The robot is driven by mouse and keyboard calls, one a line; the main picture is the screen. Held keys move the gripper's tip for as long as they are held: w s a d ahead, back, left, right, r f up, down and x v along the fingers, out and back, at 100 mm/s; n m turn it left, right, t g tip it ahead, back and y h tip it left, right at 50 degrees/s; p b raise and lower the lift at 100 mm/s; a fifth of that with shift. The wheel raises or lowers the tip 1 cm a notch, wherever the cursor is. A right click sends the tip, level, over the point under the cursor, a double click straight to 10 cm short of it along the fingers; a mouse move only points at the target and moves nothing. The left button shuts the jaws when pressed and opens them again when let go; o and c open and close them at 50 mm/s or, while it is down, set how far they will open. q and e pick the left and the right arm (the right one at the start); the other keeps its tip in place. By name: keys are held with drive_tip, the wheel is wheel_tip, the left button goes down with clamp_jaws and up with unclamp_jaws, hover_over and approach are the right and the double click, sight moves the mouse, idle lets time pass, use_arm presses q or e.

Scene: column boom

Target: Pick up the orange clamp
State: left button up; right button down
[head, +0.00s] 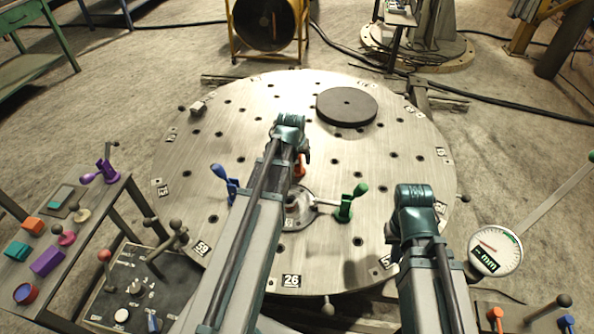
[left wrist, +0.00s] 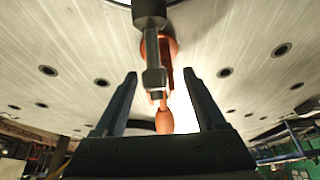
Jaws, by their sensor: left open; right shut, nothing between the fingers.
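The orange clamp (head: 299,167) stands on the round steel table, mostly hidden behind my left arm in the head view. In the left wrist view the clamp's orange handle (left wrist: 163,121) shows between the fingers, with a grey metal spindle (left wrist: 152,78) in front of its orange body. My left gripper (left wrist: 160,74) is open, one finger on each side of the clamp, with visible gaps. My left gripper is hidden by its arm in the head view. My right arm reaches over the table's right side; its fingers are hidden.
The round table (head: 240,110) has holes and number plates. A blue clamp (head: 226,184) and a green clamp (head: 350,203) flank the orange one. A dark disc (head: 346,107) lies at the back. A dial gauge (head: 495,251) stands at right; a side bench (head: 50,285) with coloured parts is at left.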

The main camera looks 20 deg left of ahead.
use_arm(q)
drive_tip(key=shift+x, duration=0.8)
use_arm(e)
drive_tip(key=shift+f, duration=0.7)
use_arm(q)
drive_tip(key=shift+r, duration=0.1)
use_arm(e)
drive_tip(key=shift+r, duration=0.1)
use_arm(q)
clamp_jaws()
drive_tip(key=shift+r, duration=0.1)
use_arm(e)
drive_tip(key=shift+r, duration=0.1)
